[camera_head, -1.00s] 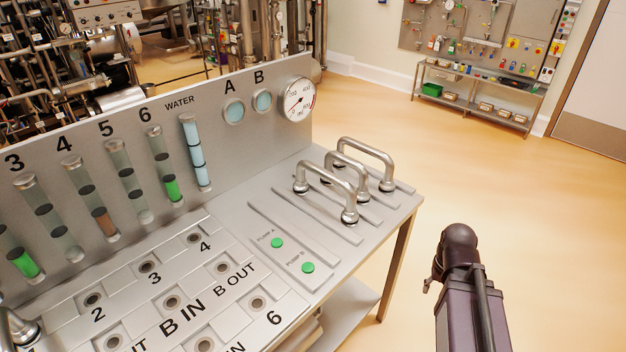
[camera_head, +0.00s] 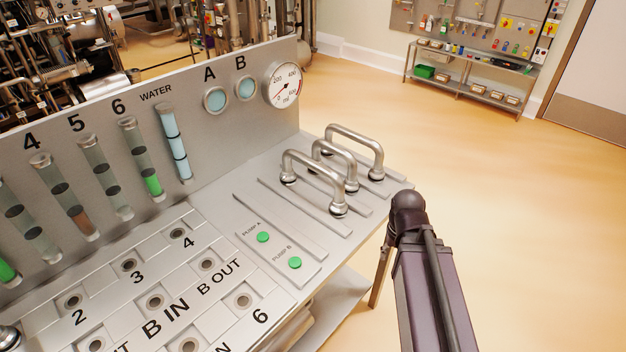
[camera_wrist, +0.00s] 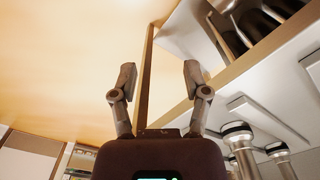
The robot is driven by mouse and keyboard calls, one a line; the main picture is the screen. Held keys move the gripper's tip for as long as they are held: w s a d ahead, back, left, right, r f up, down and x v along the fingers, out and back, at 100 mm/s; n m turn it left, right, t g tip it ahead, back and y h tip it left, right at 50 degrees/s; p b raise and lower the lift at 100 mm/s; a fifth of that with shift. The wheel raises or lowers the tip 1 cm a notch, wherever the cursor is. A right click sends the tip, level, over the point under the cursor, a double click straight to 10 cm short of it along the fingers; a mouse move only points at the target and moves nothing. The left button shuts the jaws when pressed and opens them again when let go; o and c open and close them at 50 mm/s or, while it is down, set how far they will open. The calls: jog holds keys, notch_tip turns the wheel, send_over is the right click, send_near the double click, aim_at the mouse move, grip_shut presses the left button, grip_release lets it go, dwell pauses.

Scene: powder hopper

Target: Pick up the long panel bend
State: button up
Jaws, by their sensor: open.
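Three shiny metal U-shaped bends stand in slotted strips at the panel's right end. In the head view, the front bend (camera_head: 314,163) looks long, the middle bend (camera_head: 338,152) shorter, and the back bend (camera_head: 358,137) also fairly long; I cannot tell for certain which is the long one. In the wrist view, parts of two bends show at the lower right, one bend leg (camera_wrist: 241,150) nearest. My gripper (camera_wrist: 158,72) is open and empty, its fingers apart over the floor and bench edge, left of the bends. The head view shows my arm right of the bench, the fingers hidden.
The grey bench (camera_head: 350,245) has numbered ports and two green pump buttons (camera_head: 263,237). An upright panel with sight tubes and a gauge (camera_head: 283,84) rises behind. Open floor (camera_head: 480,190) lies to the right. A shelf rack (camera_head: 470,75) stands far back.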

jog(key=shift+o, duration=0.8)
jog(key=shift+r, duration=0.1)
jog(key=n+t+y+p, duration=0.2)
jog(key=n+t+p, duration=0.2)
jog(key=n+p, duration=1.1)
send_near(314, 162)
jog(key=m+p, duration=0.1)
jog(key=r+m+p, duration=0.1)
jog(key=p, duration=0.1)
jog(key=s+m+p, duration=0.1)
jog(key=m, duration=0.1)
jog(key=shift+d+r, duration=0.3)
jog(key=b+x, duration=0.7)
jog(key=x, duration=0.1)
jog(key=shift+w+a+f, duration=0.1)
jog(key=shift+w+f, duration=0.1)
jog(key=shift+f, duration=0.05)
jog(key=shift+b, duration=0.3)
jog(key=shift+b+x, duration=2.3)
jog(key=shift+x, duration=0.3)
